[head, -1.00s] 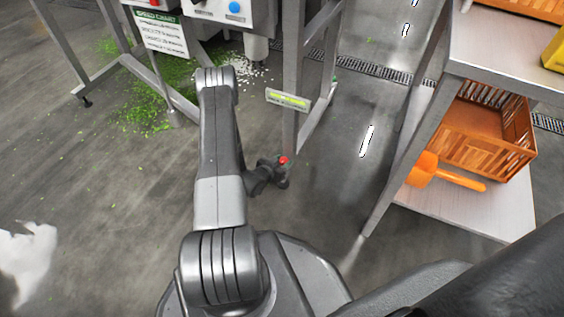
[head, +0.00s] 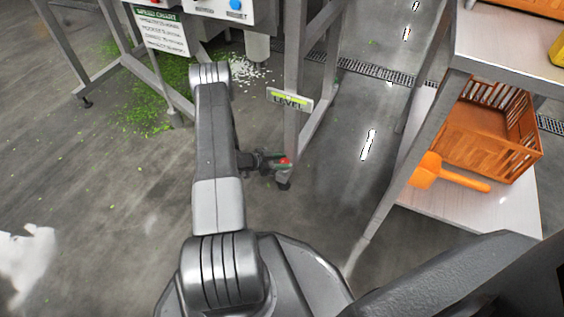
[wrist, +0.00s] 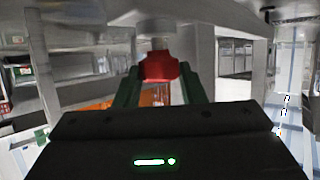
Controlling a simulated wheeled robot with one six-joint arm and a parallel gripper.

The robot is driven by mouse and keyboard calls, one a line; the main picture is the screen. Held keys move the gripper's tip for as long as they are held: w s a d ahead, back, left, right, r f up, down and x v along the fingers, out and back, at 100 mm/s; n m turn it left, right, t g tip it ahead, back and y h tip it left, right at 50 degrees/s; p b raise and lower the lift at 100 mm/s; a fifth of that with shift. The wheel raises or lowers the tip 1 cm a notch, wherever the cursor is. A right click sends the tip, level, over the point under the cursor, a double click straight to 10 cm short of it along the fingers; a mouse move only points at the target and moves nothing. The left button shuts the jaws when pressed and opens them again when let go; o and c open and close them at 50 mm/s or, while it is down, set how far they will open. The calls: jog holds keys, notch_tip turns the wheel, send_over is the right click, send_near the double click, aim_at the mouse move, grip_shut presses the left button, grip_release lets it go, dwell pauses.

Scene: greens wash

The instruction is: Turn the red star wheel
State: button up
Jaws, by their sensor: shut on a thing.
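The red star wheel (wrist: 159,67) is between the two green fingers of my gripper (wrist: 158,85) in the wrist view, with a pale stem above it. In the head view the red wheel (head: 285,161) shows as a small red spot low on the metal leg, close to the floor. My gripper (head: 283,165) reaches it from the left and is shut on it. The fingers hide part of the wheel, and its turn angle cannot be told.
The metal leg (head: 294,90) carries a small level sign (head: 289,99). A shelf stand on the right holds an orange crate (head: 490,140) and an orange scoop (head: 450,178). Green scraps (head: 150,105) lie on the floor at left. Open floor lies between the leg and the stand.

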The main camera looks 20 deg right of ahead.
jog(key=shift+m+g, duration=0.4)
jog(key=o, duration=1)
jog(key=shift+w, duration=0.1)
jog(key=shift+n+t, duration=0.3)
